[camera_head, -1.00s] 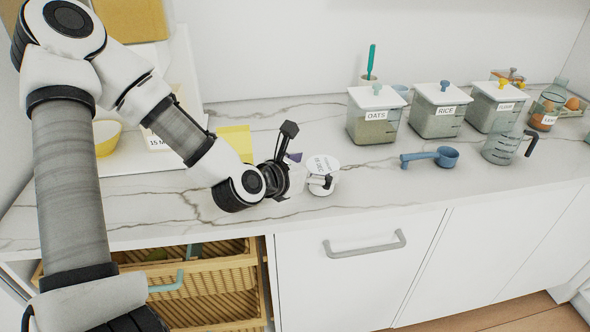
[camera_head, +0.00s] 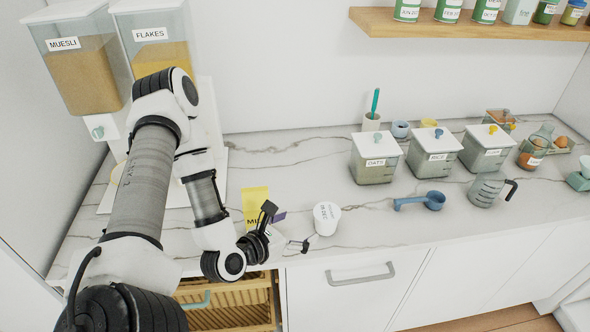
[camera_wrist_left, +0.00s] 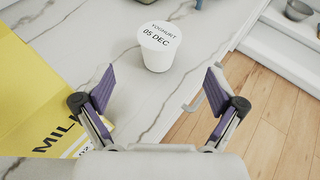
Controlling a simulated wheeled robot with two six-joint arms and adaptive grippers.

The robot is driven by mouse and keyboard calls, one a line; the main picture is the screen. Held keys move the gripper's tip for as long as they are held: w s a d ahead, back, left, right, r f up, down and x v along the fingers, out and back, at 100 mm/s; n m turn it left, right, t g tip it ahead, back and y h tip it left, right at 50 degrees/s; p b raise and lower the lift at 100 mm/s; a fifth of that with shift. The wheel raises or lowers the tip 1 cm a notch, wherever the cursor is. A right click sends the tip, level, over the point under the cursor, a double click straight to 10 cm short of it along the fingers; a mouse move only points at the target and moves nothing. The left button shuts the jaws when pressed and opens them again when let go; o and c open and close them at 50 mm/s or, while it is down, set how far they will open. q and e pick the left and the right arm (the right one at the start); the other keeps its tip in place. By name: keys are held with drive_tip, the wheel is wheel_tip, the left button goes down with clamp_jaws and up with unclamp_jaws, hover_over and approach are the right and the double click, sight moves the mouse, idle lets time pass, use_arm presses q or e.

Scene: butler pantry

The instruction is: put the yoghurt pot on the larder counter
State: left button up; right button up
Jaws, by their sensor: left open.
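The yoghurt pot (camera_head: 326,219) is a small white tub with a printed lid. It stands upright on the marble larder counter (camera_head: 385,225), near the front edge. It also shows in the left wrist view (camera_wrist_left: 157,50), beyond the fingertips and centred between them. My left gripper (camera_head: 293,230) is open and empty, just left of the pot, with a gap between them. Its two purple-padded fingers (camera_wrist_left: 160,78) are spread wide in the left wrist view. My right gripper is in neither view.
A yellow milk carton (camera_head: 255,205) stands behind my left gripper. A blue scoop (camera_head: 420,201), a measuring jug (camera_head: 487,189) and labelled canisters stand to the right. Cereal dispensers (camera_head: 80,75) are at the back left. An open basket drawer (camera_head: 228,300) lies below the counter.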

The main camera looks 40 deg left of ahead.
use_arm(q)
drive_tip(key=s+d+f+m+g+h, duration=0.1)
drive_tip(key=s+d+f+m+g, duration=0.2)
drive_tip(key=f+m, duration=0.35)
drive_tip(key=s+d+f+m+g+h, duration=0.15)
drive_tip(key=d+f+m+g, duration=0.25)
drive_tip(key=m, duration=0.6)
drive_tip(key=s+d+f+m+g+y, duration=0.1)
drive_tip(key=s+f+m+g, duration=0.2)
drive_tip(key=s+m, duration=0.3)
drive_tip(key=s+d+f+m+g+y, duration=0.1)
drive_tip(key=s+m, duration=0.5)
drive_tip(key=m, duration=0.6)
wheel_tip(320, 180, down, 2)
drive_tip(key=g+y, duration=0.1)
drive_tip(key=g, duration=0.2)
drive_tip(key=shift+s+d+f+m, duration=0.2)
drive_tip(key=shift+s+f+m, duration=0.05)
drive_tip(key=shift+s+m, duration=0.15)
